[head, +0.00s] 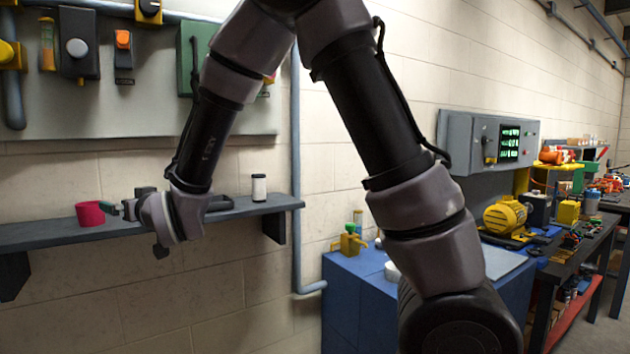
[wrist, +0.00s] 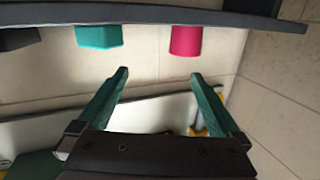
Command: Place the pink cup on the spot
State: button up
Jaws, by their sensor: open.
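The pink cup (head: 90,214) stands on the dark wall shelf (head: 60,234) at left in the head view. In the wrist view, which looks upside down, the pink cup (wrist: 186,41) lies beyond the fingertips, nearer the right finger. My gripper (wrist: 160,76) has two green fingers spread apart with nothing between them. In the head view my gripper (head: 114,208) is just right of the cup, over the shelf. Whether a finger touches the cup cannot be told there, but the wrist view shows a gap. I cannot make out a marked spot.
A teal cup (wrist: 100,37) and a dark object (wrist: 18,38) stand on the shelf beside the pink cup. A white jar (head: 258,188) stands near the shelf's right end. A wall panel (head: 130,100) with switches hangs above. A blue cabinet (head: 358,290) is at lower middle.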

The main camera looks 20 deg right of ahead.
jog(key=d+r+m+g+h, duration=0.1)
jog(key=d+r+m+h, duration=0.25)
jog(key=d, duration=0.95)
jog(key=d+r+m+g+h, duration=0.2)
jog(key=d+r+m, duration=0.15)
jog(key=d, duration=0.95)
jog(key=s+d+m+g+h, duration=0.1)
jog(key=s+d+g, duration=0.1)
jog(key=s+d, duration=0.5)
jog(key=s+d+m+g+h, duration=0.1)
jog(key=s+d+m+g, duration=0.1)
jog(key=s+d, duration=0.5)
jog(key=s, duration=0.6)
jog(key=shift+d+f, duration=0.15)
jog(key=shift+d, duration=0.25)
